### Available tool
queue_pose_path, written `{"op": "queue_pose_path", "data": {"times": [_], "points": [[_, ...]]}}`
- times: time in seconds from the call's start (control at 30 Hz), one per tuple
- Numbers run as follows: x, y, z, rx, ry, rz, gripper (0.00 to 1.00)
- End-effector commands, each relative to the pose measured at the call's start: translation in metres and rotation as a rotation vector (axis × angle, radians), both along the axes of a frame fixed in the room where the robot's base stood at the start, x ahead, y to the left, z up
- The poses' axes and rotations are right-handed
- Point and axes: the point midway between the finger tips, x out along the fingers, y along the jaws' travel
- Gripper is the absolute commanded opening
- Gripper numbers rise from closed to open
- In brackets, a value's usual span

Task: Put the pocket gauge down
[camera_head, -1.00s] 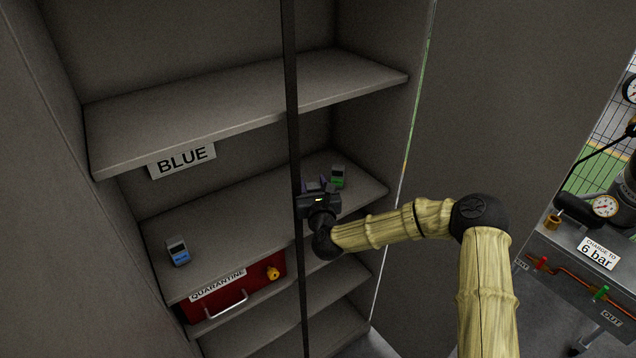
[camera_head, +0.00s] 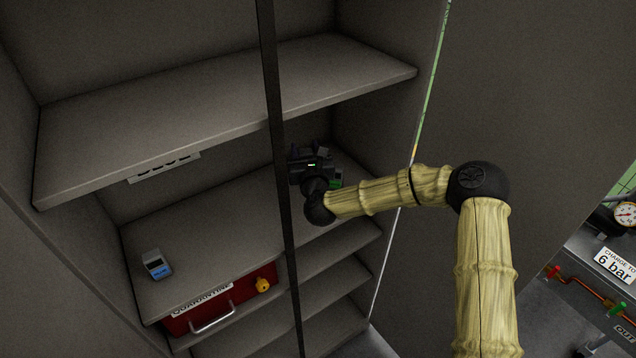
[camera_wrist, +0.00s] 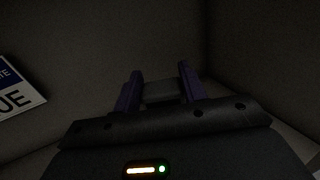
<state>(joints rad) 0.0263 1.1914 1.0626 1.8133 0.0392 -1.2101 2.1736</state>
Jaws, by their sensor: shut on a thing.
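My gripper (camera_head: 309,150) is inside the cabinet, above the right part of the middle shelf (camera_head: 215,225). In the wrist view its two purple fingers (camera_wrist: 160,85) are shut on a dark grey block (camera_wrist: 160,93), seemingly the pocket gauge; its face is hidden. A similar small gauge with a blue label (camera_head: 157,265) stands on the shelf's left part.
A dark vertical post (camera_head: 278,170) stands in front of the shelves. A red QUARANTINE drawer (camera_head: 240,297) is below.

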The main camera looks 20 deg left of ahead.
Motion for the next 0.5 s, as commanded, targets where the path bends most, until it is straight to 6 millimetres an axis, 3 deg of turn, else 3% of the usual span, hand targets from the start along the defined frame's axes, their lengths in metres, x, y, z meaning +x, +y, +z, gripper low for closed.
{"op": "queue_pose_path", "data": {"times": [0.23,0.5], "points": [[-0.004,0.007,-0.008,-0.001,0.000,0.010,0.13],[0.000,0.000,-0.052,-0.002,0.001,0.000,0.13]]}}
